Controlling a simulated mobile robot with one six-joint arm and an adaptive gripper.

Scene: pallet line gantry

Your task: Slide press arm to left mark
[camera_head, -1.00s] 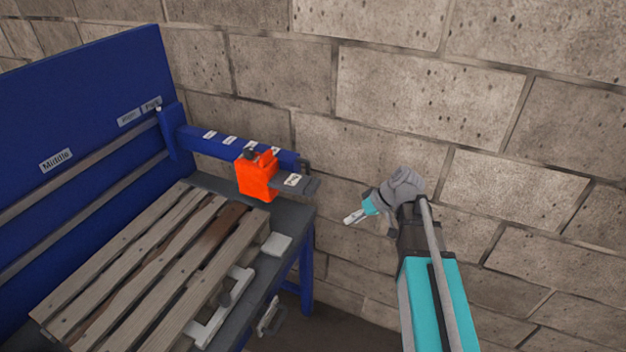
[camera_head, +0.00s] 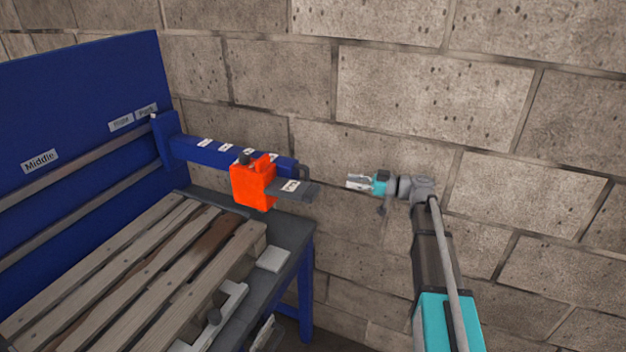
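The press arm is a blue horizontal beam (camera_head: 222,153) with several small white mark labels along its top. An orange-red block (camera_head: 252,186) with a dark knob sits on the beam towards its right end. A grey plate with a white label (camera_head: 291,187) sticks out to the right of the block. My gripper (camera_head: 350,182) is to the right of the beam's end, apart from it, in front of the wall, pointing left. It touches nothing that I can see. Its fingers are too small to tell whether they are open.
A wooden slatted pallet (camera_head: 110,262) lies on the dark bench below the beam. A blue back panel (camera_head: 75,110) with labels stands at the left. A block wall (camera_head: 500,130) is close behind. A small pale block (camera_head: 273,259) sits at the bench's right side.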

